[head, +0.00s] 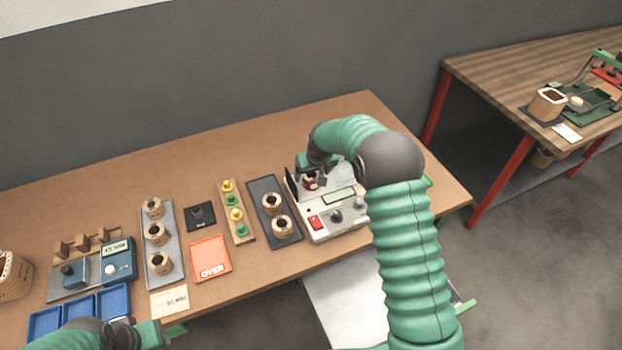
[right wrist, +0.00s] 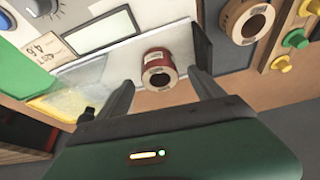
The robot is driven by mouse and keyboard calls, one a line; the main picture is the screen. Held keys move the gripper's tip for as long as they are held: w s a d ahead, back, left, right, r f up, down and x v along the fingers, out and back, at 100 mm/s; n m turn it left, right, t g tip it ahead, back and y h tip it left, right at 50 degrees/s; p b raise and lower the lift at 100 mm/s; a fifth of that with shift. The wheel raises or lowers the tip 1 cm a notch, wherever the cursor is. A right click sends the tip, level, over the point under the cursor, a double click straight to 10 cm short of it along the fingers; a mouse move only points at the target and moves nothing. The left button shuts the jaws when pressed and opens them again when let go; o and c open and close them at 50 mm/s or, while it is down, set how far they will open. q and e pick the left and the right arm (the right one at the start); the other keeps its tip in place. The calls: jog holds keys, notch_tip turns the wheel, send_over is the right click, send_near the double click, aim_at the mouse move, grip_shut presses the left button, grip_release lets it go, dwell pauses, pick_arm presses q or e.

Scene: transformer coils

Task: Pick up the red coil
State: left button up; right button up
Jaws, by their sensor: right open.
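The red coil (right wrist: 160,72), a short dark-red spool with a pale label, sits on the machine (head: 335,212). In the right wrist view it is between and just beyond the tips of my right gripper (right wrist: 161,84), which is open and empty. Whether a finger touches it, I cannot tell. In the head view the coil (head: 311,184) is partly hidden under my right gripper (head: 316,178). My left gripper (head: 160,335) is low at the table's front edge, only partly in view; its fingers are not clear.
A clear shield (head: 345,171) stands behind the coil on the machine. A dark tray (head: 262,187) with two copper coils lies left of it. Further left are a board of yellow and green knobs (head: 236,213), an orange tray (head: 210,258) and a grey coil tray (head: 157,206).

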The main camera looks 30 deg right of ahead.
aim_at(311, 175)
jog(key=x, duration=0.2)
jog(key=shift+w+d+f, duration=0.15)
jog(key=shift+f, duration=0.15)
jog(key=shift+w+f, duration=0.15)
jog(key=shift+w, duration=0.05)
jog(key=shift+s, duration=0.2)
jog(key=c, duration=1.6)
jog(key=shift+c, duration=0.3)
jog(key=shift+r, duration=0.25)
